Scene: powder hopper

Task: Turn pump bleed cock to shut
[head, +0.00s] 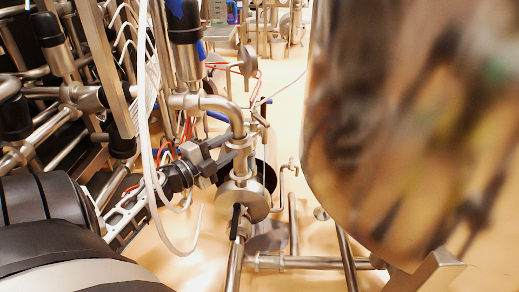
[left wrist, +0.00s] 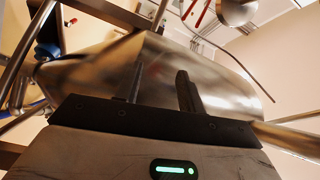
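My left gripper (head: 208,160) is beside an upright steel pipe (head: 240,130) in the head view, with my dark arm coming in from the lower left. In the left wrist view its two dark fingers (left wrist: 161,88) stand apart, with no object visible between them. A broad shiny steel surface lies behind the fingers there. I cannot tell for sure which fitting is the pump bleed cock. A small fitting on a thin bent pipe (head: 289,167) stands right of the gripper. Contact between gripper and pipework cannot be made out. My right gripper is not in view.
A large shiny steel vessel (head: 400,110) fills the right of the head view. Pipes, hoses and a frame (head: 112,70) crowd the left. Bare pale floor (head: 285,85) shows between the pipework and the vessel.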

